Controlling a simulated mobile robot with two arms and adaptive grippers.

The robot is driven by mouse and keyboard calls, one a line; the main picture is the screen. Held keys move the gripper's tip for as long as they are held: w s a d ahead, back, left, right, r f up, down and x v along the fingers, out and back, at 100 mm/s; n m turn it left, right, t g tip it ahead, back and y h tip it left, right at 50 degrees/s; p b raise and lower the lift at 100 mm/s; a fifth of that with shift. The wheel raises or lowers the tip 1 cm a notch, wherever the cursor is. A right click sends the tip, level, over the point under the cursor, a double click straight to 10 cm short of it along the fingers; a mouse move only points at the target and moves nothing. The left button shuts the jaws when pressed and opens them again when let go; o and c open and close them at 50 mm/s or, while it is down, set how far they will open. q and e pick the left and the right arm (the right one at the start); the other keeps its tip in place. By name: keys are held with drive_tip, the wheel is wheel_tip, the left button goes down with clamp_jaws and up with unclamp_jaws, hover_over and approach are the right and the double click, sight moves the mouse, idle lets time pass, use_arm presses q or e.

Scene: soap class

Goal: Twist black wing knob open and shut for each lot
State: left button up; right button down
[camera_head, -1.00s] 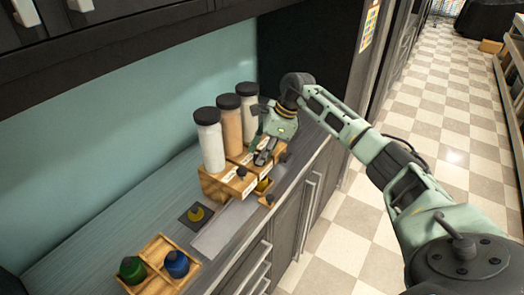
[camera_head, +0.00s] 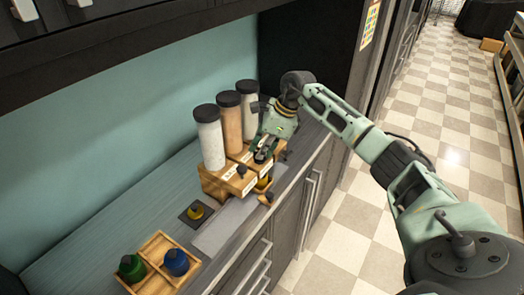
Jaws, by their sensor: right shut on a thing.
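A wooden dispenser stand (camera_head: 213,186) on the counter holds three tall black-lidded jars: an off-white one (camera_head: 211,146), a tan one (camera_head: 232,130) and a pale one (camera_head: 248,115). A black wing knob (camera_head: 241,170) shows on the stand's front left; another dark knob (camera_head: 284,156) shows at its right. My right gripper (camera_head: 262,156) is at the middle of the stand, shut on what seems to be the middle black wing knob, which its fingers mostly hide. My left gripper is not in view.
A wooden tray (camera_head: 158,242) holds a green container (camera_head: 132,268) and a blue container (camera_head: 176,262). A grey strip (camera_head: 212,238) of counter front is clear.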

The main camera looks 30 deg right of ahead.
drive_tip(key=m+t+h+b, duration=0.1)
drive_tip(key=m, duration=0.2)
drive_tip(key=m+h+b, duration=0.1)
drive_tip(key=m+b, duration=0.1)
drive_tip(key=m, duration=0.1)
drive_tip(key=shift+a+m+t, duration=0.15)
drive_tip(key=shift+m+t, duration=0.25)
drive_tip(key=m+h+b, duration=0.1)
drive_tip(key=m+b, duration=0.1)
drive_tip(key=m, duration=0.2)
drive_tip(key=shift+a+h, duration=0.1)
drive_tip(key=shift+h, duration=0.3)
drive_tip(key=shift+r+m+h+b, duration=0.15)
drive_tip(key=shift+m+h+b, duration=0.4)
drive_tip(key=shift+m, duration=0.55)
drive_tip(key=c, duration=1.9)
unclamp_jaws()
drive_tip(key=shift+s+a, duration=0.1)
drive_tip(key=shift+s, duration=0.05)
drive_tip(key=shift+o, duration=0.2)
drive_tip(key=v, duration=1.2)
